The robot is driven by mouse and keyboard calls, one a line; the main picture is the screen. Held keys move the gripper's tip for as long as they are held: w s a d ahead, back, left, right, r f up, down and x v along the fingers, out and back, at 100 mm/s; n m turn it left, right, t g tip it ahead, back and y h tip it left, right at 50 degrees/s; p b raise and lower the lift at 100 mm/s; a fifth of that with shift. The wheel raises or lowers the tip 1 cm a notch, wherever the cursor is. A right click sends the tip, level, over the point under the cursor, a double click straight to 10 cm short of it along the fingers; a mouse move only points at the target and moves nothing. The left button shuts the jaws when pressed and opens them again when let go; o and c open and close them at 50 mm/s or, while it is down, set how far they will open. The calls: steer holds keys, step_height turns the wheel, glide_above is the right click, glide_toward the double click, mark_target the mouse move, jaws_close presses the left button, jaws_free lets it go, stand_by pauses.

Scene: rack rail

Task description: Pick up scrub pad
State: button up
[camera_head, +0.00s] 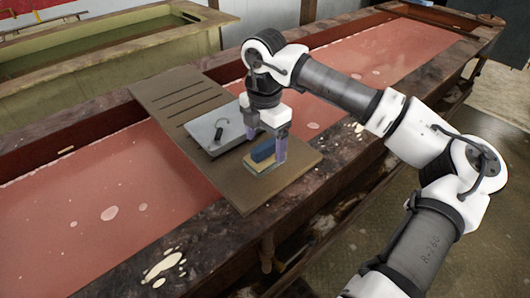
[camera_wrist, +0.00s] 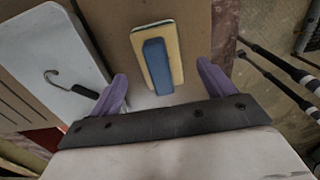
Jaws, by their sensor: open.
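The scrub pad (camera_head: 262,154) has a blue grip block on a pale yellow base. It lies on a brown board (camera_head: 220,188) near the board's front end. In the wrist view the scrub pad (camera_wrist: 174,52) lies ahead of and between the fingertips, its long side running away from my gripper. My gripper (camera_head: 266,150) points down at the pad, with its purple fingers apart and nothing held. In the wrist view my gripper (camera_wrist: 162,88) shows one finger to each side of the pad's line. I cannot tell its exact height above the board.
A grey-white slab (camera_head: 213,128) with a dark-handled hook (camera_head: 217,134) lies beside the pad on the board. The board spans a long trough of reddish liquid (camera_head: 85,205) with a dark stained rim. A greenish tank (camera_head: 110,52) stands behind.

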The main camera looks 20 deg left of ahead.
mark_target(265, 145)
steer(key=shift+f+p, duration=0.55)
steer(key=shift+f, duration=1.3)
steer(key=c, duration=1.1)
